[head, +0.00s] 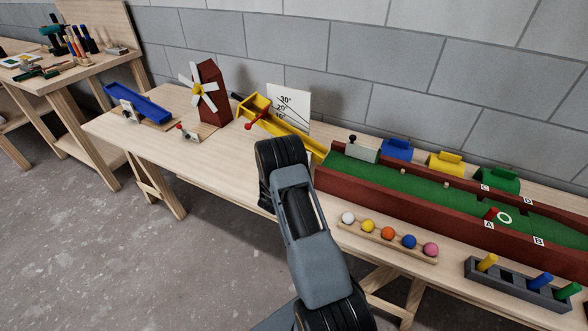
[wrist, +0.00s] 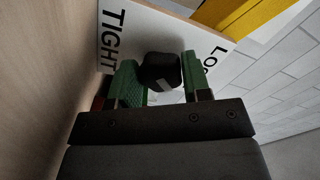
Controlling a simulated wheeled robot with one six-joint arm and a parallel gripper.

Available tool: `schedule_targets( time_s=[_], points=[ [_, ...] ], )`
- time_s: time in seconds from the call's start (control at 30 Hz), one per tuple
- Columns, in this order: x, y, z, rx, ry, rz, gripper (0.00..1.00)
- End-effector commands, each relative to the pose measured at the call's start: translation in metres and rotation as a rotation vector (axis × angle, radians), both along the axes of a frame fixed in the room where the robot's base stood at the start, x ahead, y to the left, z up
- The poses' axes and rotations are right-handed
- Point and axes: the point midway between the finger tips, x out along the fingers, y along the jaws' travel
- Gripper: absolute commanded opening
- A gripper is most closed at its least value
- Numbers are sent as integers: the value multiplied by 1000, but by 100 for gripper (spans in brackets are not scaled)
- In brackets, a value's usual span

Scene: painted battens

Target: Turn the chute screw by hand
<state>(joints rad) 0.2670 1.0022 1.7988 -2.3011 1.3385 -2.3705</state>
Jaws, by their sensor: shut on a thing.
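In the wrist view the black knob of the chute screw (wrist: 163,70), with a pale stripe on its face, sits between the two green fingers of my gripper (wrist: 160,78). The gripper is shut on it. Behind the knob is a white plate (wrist: 140,28) lettered "TIGHT" at left and "LO…" at right, the rest cut off by a finger. The yellow chute (wrist: 238,10) shows above the plate. In the head view the yellow chute (head: 290,138) slopes down to the right, and my arm hides the knob and the gripper.
A white angle board (head: 290,103) stands behind the chute. The green-floored red trough (head: 400,190) lies to the right, with a rack of coloured balls (head: 385,246) in front. A windmill (head: 207,92) and a blue seesaw (head: 138,103) stand left.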

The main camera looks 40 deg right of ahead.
Motion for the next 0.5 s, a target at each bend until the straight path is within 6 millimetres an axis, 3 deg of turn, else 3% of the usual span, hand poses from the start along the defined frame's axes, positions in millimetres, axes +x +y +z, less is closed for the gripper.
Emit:
schedule_targets(
  time_s=[0.47,0.5],
  points=[
    [-2,-3,0,-5,9,-10,20],
    [-2,-3,0,-5,9,-10,46]
  ],
)
